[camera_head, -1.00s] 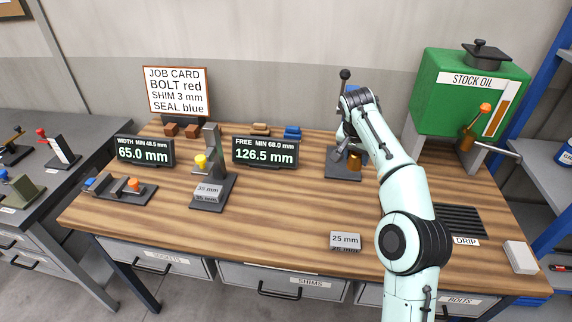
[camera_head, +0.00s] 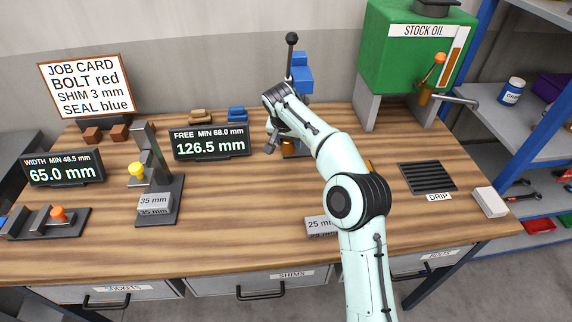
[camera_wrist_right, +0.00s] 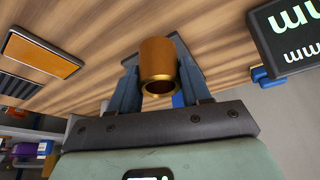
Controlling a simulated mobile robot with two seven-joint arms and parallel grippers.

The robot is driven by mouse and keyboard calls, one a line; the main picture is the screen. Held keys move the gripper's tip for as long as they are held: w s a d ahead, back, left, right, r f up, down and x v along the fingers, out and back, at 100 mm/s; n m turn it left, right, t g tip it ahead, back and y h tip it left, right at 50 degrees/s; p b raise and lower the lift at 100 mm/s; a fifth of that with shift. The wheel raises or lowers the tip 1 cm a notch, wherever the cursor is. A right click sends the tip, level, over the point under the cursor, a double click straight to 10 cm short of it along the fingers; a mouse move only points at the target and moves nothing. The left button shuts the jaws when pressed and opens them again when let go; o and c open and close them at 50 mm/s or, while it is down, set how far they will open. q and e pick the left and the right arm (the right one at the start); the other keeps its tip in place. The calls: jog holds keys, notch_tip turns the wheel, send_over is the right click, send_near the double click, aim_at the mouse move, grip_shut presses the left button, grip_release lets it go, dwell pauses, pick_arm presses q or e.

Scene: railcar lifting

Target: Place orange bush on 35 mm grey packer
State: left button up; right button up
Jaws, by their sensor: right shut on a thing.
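The orange bush, a bronze-coloured hollow cylinder (camera_wrist_right: 158,62), sits between the fingers of my right gripper (camera_wrist_right: 160,88) in the right wrist view. The gripper is shut on it. In the head view the right gripper (camera_head: 279,143) is by the blue press at the back; the bush (camera_head: 289,146) shows only partly beside it. I cannot tell whether the bush touches the press base. The 35 mm grey packer (camera_head: 155,202) lies on the dark base of the gauge stand with the yellow knob, left of the gripper. My left gripper is not in view.
A 25 mm packer (camera_head: 319,225) lies near the front edge, partly behind my right arm. The FREE display (camera_head: 211,143) stands between press and gauge stand. The green oil tank (camera_head: 418,50) is at the back right. The middle of the bench is clear.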

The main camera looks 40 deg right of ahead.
aim_at(288, 149)
notch_tip(288, 149, down, 4)
jog(key=shift+w+r, duration=0.15)
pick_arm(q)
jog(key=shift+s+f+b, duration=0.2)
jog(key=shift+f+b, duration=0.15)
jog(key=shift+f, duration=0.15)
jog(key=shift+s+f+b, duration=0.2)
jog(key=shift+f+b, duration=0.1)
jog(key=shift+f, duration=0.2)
pick_arm(e)
jog(key=shift+f, duration=2.15)
jog(key=shift+f, duration=0.2)
jog(key=o, duration=1.3)
jog(key=shift+o, duration=0.2)
jog(key=shift+r, duration=0.1)
